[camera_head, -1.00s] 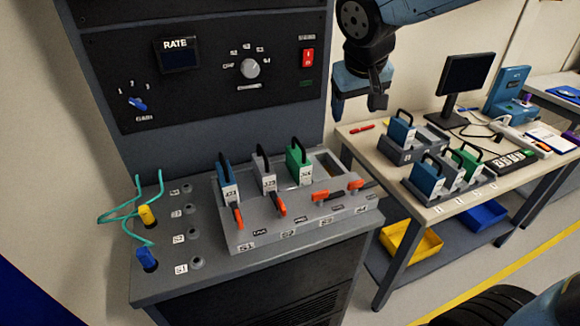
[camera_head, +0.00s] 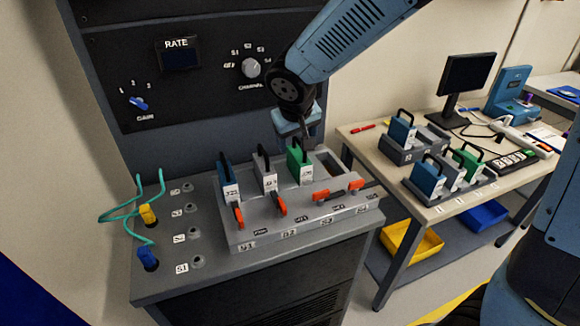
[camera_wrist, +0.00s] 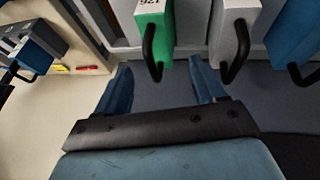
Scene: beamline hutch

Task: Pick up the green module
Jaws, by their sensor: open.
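A green module (camera_head: 300,164) with a black handle stands upright in the third slot of the grey rack (camera_head: 240,236), right of a grey module (camera_head: 265,172) and a blue module (camera_head: 228,180). My gripper (camera_head: 298,132) is open and empty just above and behind the green module. In the wrist view the green module (camera_wrist: 152,22) shows at the top, its black handle hanging between and beyond my open fingertips (camera_wrist: 163,68). The fingers appear apart from it. A second green module (camera_head: 467,160) stands on the table at the right.
Orange levers (camera_head: 329,195) line the rack front, and the slot right of the green module looks empty. The upright panel (camera_head: 200,75) rises behind my gripper. The right table (camera_head: 440,203) holds more modules and a monitor (camera_head: 467,78).

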